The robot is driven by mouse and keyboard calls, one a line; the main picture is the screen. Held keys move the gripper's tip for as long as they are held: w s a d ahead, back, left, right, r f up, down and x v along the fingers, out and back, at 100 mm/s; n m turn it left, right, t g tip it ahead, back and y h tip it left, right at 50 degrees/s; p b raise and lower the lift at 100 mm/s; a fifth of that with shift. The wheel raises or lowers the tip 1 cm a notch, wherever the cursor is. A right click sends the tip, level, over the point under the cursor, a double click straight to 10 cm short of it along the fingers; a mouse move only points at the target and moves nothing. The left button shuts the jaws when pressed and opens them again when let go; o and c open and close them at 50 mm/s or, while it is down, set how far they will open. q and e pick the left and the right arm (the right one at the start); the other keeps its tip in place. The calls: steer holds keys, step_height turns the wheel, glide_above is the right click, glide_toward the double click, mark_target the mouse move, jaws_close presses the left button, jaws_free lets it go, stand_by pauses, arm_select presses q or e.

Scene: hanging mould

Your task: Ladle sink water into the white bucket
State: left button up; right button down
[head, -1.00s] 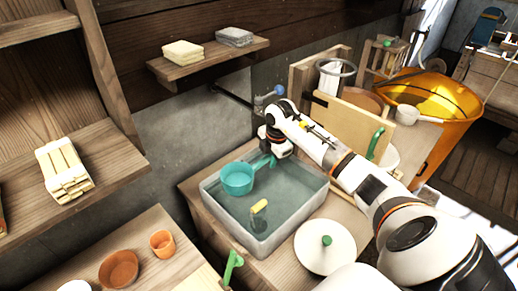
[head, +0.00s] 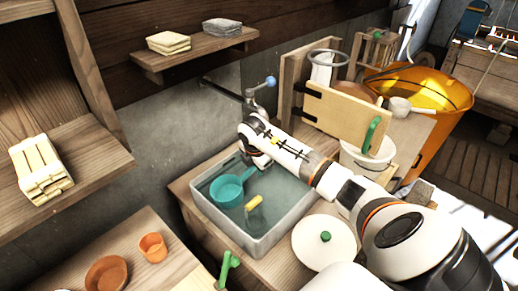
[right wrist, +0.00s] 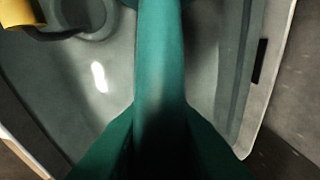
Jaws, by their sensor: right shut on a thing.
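The teal ladle (head: 226,191) is low in the grey sink (head: 273,243), its bowl at the water (head: 280,190); I cannot tell how much water is in it. My right gripper (head: 257,166) is shut on the ladle's handle, whose teal length (right wrist: 160,60) fills the middle of the right wrist view. The white bucket (head: 362,162) stands right of the sink, partly hidden by a wooden board and my right arm. My left gripper is not in view.
A yellow-topped object (head: 254,202) is in the sink near the ladle. A tap (head: 262,88) stands behind. A white lid (head: 318,255) with a green knob lies in front of the bucket. The wooden board (head: 345,115) and orange tub (head: 440,90) are to the right.

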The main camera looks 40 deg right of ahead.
steer(key=s+a+b+x, duration=0.1)
steer(key=b+x, duration=0.3)
steer(key=x, duration=0.2)
steer(key=shift+f+b, duration=0.4)
steer(key=shift+f, duration=0.1)
steer(key=shift+w+f, duration=0.1)
stand_by(0.7)
steer(key=shift+d+f+y+b, duration=0.3)
steer(key=shift+d+y+b, duration=0.2)
steer(key=shift+y, duration=0.1)
steer(key=shift+d+f+t+y, duration=0.1)
steer(key=shift+d+t+y, duration=0.2)
steer(key=shift+y, duration=0.1)
step_height(320, 180, up, 10)
steer(key=p, duration=0.7)
steer(key=shift+f, duration=0.2)
steer(key=shift+r+p, duration=1.3)
steer(key=shift+r, duration=0.45)
